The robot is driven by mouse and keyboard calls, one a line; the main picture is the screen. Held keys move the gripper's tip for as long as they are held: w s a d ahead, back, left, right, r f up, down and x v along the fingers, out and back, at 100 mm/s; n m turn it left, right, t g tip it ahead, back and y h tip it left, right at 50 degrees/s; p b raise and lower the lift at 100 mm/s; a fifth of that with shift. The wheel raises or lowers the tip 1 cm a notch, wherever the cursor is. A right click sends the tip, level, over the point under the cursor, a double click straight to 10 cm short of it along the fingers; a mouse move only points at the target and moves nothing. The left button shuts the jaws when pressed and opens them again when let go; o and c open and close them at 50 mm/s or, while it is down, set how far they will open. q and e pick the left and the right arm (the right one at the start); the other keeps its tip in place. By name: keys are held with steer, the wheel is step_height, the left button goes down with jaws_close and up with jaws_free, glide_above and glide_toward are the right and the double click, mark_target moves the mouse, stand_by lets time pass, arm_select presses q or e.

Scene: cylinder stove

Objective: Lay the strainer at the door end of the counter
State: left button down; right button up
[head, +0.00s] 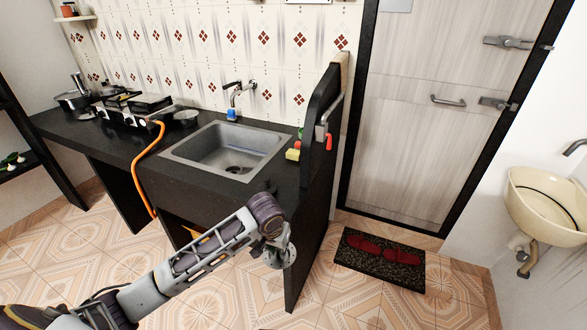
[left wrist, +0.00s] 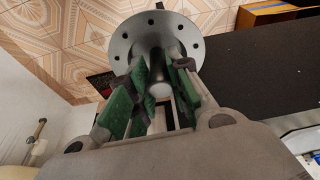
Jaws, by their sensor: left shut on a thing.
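The strainer is a grey round disc with small holes around its rim and a stem in the middle (left wrist: 125,45). In the left wrist view my left gripper (left wrist: 163,88) is shut on its stem, with green pads on both sides. In the head view the disc (head: 289,257) shows at the end of my left arm, in front of the counter's right end. The gripper's fingers are mostly hidden there. The black counter (head: 100,140) runs along the tiled wall, and its door end is at the right, beside an upright black panel. My right gripper is not in view.
A steel sink (head: 215,150) is set in the counter near its right end. A yellow sponge (head: 293,155) lies between sink and panel (head: 318,115). A stove (head: 130,108) with an orange hose stands at the left. A dark doormat (head: 380,262) lies before the door (head: 425,110).

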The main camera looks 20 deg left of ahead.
arm_select(q)
steer(key=shift+d+r, duration=0.2)
steer(key=shift+r, duration=0.15)
steer(key=shift+w+a+r+p, duration=0.2)
steer(key=shift+w+r+p, duration=0.05)
steer(key=shift+r+p, duration=0.25)
steer(key=shift+w+a+r+p, duration=0.15)
steer(key=shift+r+p, duration=0.15)
steer(key=shift+r, duration=0.15)
steer(key=shift+w+a+r+p, duration=0.1)
steer(key=shift+r+p, duration=0.15)
steer(key=shift+r, duration=0.15)
arm_select(e)
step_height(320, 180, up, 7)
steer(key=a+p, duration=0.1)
steer(key=p, duration=0.4)
arm_select(q)
steer(key=w+a+r+m+h+p, duration=0.2)
steer(key=w+a+r+m+p, duration=0.2)
steer(key=a+r+m+p, duration=0.3)
steer(key=a+r+m, duration=0.1)
steer(key=a+r, duration=0.3)
steer(key=r, duration=0.2)
steer(key=shift+w+a+r+m+g, duration=0.2)
steer(key=shift+r+m+g, duration=0.1)
steer(key=shift+m+g, duration=0.1)
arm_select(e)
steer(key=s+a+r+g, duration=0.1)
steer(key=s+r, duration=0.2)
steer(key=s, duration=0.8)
